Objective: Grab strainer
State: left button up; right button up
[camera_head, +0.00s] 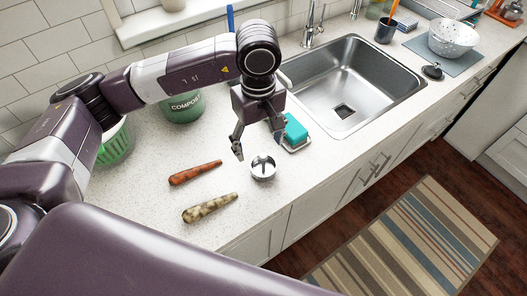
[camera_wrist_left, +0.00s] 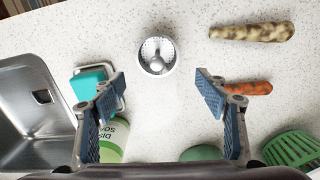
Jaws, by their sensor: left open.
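The strainer (camera_head: 263,168) is a small round metal cup on the white speckled counter, near the front edge. In the left wrist view the strainer (camera_wrist_left: 157,52) shows its perforated inside and a central knob. My left gripper (camera_head: 258,143) is open and empty, pointing down just behind the strainer in the head view. In the wrist view the open fingers (camera_wrist_left: 160,88) stand to either side, with the strainer ahead of the gap between them. No contact shows. My right gripper is not in view.
A teal sponge (camera_head: 295,130) on a holder sits close to my gripper, beside the sink (camera_head: 345,88). A carrot (camera_head: 195,172) and a pale mottled root (camera_head: 210,207) lie left of the strainer. A compost bin (camera_head: 183,108) stands behind. A white colander (camera_head: 453,38) is far right.

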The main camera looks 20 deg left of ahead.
aim_at(264, 156)
pick_arm(q)
jog(key=shift+s+d+f+p, duration=0.25)
jog(key=shift+s+f+p, duration=0.15)
jog(key=shift+f, duration=0.2)
jog(key=shift+s+d+f+p, duration=0.25)
jog(key=shift+s+f+p, duration=0.05)
jog(key=shift+f+p, duration=0.25)
jog(key=shift+w+d+f+p, duration=0.15)
jog(key=shift+f+p, duration=0.15)
jog(key=shift+f, duration=0.35)
jog(key=shift+w+f+p, duration=0.1)
jog(key=shift+f+p, duration=0.15)
jog(key=shift+f, duration=1.1)
jog(key=shift+c, duration=0.4)
jog(key=shift+f, duration=0.1)
jog(key=shift+c, duration=1.2)
jog(key=c, duration=0.9)
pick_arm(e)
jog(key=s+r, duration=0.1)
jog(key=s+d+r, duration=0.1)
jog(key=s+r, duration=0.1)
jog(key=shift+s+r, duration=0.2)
pick_arm(q)
jog(key=shift+w, duration=0.1)
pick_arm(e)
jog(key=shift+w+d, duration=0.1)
